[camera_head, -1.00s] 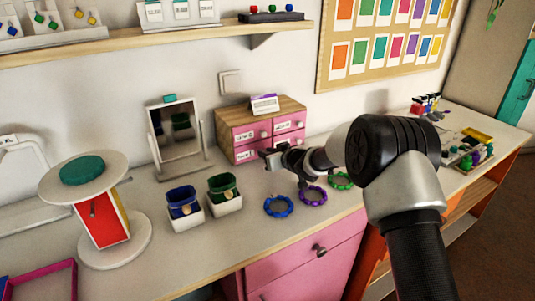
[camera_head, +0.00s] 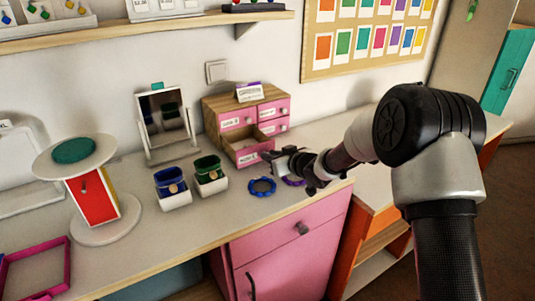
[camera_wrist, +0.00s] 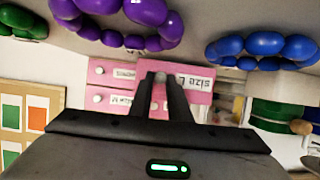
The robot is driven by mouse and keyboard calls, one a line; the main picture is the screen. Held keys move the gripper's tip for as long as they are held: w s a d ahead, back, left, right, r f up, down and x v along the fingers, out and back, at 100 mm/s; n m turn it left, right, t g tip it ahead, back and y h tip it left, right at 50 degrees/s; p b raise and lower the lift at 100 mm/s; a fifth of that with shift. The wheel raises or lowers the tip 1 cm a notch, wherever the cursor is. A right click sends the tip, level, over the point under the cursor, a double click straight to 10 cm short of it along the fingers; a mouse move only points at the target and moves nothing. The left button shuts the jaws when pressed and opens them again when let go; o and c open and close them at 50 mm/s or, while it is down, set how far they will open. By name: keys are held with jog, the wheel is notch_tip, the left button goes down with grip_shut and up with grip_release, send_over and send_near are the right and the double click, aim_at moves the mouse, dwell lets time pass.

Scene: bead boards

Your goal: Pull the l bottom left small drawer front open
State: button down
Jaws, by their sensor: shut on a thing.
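A small wooden drawer box (camera_head: 211,124) with pink drawer fronts stands on the worktop. Its bottom left drawer front (camera_head: 245,160) is pulled out toward me, with the inside of the drawer showing behind it. In the upside-down wrist view, the pink front with a "size L" label (camera_wrist: 196,82) is just beyond my fingers. My gripper (camera_head: 268,156) is at the right part of this front; in the wrist view its fingertips (camera_wrist: 160,78) are shut on the front's knob, which they mostly hide.
A blue bead bracelet (camera_head: 262,187) lies in front of the drawer, with a purple one (camera_head: 293,181) partly hidden beneath my arm. Two boxes, blue (camera_head: 170,183) and green (camera_head: 209,171), and a mirror (camera_head: 164,117) stand to the left. The other small drawers are closed.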

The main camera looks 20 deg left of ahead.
jog(key=shift+s+d, duration=0.25)
jog(key=shift+d, duration=0.05)
jog(key=c, duration=1.7)
grip_release()
jog(key=shift+w, duration=0.1)
jog(key=shift+o, duration=0.2)
jog(key=p+v, duration=0.1)
jog(key=v, duration=1.6)
jog(key=shift+r+p, duration=0.2)
jog(key=shift+p, duration=0.15)
